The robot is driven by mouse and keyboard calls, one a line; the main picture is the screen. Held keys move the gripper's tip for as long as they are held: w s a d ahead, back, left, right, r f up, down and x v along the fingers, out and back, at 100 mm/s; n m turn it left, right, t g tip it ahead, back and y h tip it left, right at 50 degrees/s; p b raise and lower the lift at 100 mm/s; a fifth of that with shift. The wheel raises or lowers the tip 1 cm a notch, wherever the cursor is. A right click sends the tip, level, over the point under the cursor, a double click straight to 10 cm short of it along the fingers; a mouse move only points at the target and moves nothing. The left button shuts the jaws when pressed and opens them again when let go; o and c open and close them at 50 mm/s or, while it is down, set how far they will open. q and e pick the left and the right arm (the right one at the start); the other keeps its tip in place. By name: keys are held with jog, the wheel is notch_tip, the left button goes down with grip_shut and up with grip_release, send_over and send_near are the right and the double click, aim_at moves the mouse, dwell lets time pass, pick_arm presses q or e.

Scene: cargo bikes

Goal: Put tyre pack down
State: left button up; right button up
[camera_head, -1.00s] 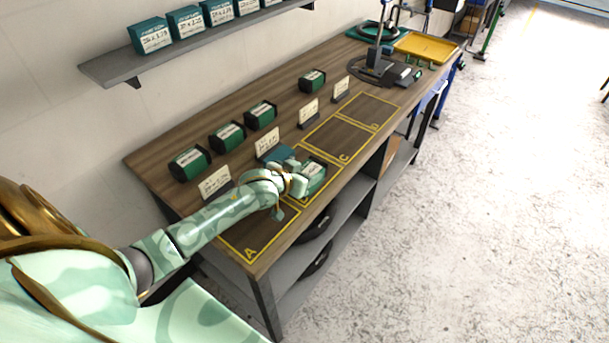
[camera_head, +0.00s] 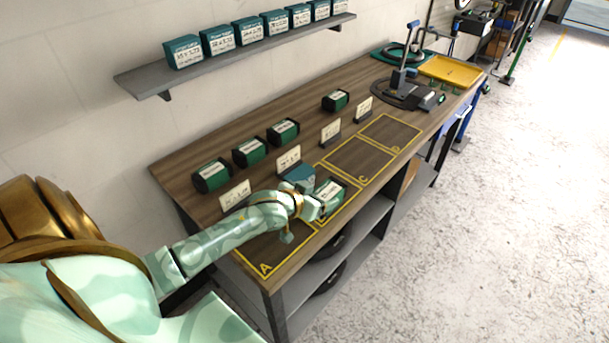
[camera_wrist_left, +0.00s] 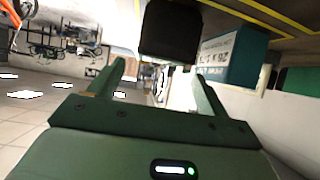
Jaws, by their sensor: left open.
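A green tyre pack (camera_head: 332,190) with a white label lies on the bench, in the yellow-outlined area between A and C; that area's letter is hidden. My left gripper (camera_head: 316,206) is open at the pack's near left side and covers part of it. In the left wrist view the two fingers (camera_wrist_left: 158,68) are spread apart, with nothing seen gripped between them. The pack's dark end (camera_wrist_left: 170,30) shows just beyond the fingertips. My right gripper is not in view.
A teal box (camera_head: 298,178) stands right behind the pack; it also shows in the wrist view (camera_wrist_left: 230,55). Several other packs (camera_head: 250,152) and label cards (camera_head: 331,131) stand further back. Areas C (camera_head: 358,161) and D (camera_head: 390,132) are empty. A yellow tray (camera_head: 450,71) lies at the far end.

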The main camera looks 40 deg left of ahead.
pick_arm(q)
jog(key=p+v, duration=0.1)
jog(key=v, duration=0.7)
jog(key=shift+s+r+p, duration=0.15)
jog(key=shift+s+p, duration=0.15)
jog(key=shift+p, duration=0.1)
dwell(0.7)
